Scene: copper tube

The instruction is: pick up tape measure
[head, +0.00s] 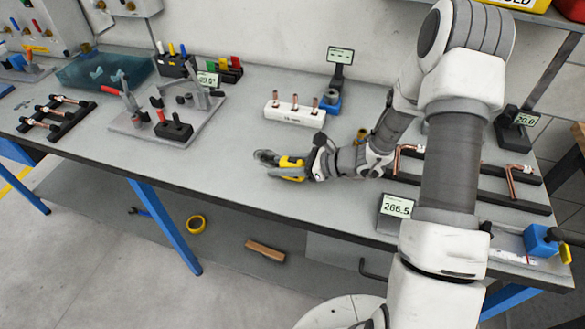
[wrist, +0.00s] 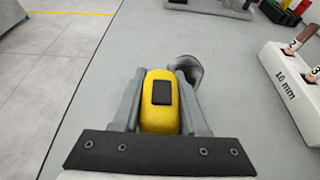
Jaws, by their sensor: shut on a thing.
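The tape measure is yellow with a black patch and sits between the fingers of my gripper. In the wrist view the tape measure (wrist: 160,117) fills the space between the two grey fingers of my gripper (wrist: 166,80). In the head view the tape measure (head: 291,163) shows at the front middle of the workbench, with my gripper (head: 280,165) shut on it. The gripper lies low over the grey top. I cannot tell whether the tape measure touches the bench. A dark grey rounded thing (wrist: 187,68) shows just beyond the right fingertip; its identity is unclear.
The grey workbench (head: 235,165) is clear left of my gripper. A display (head: 397,206) is near the front edge. A clamp fixture (head: 165,110) stands left.

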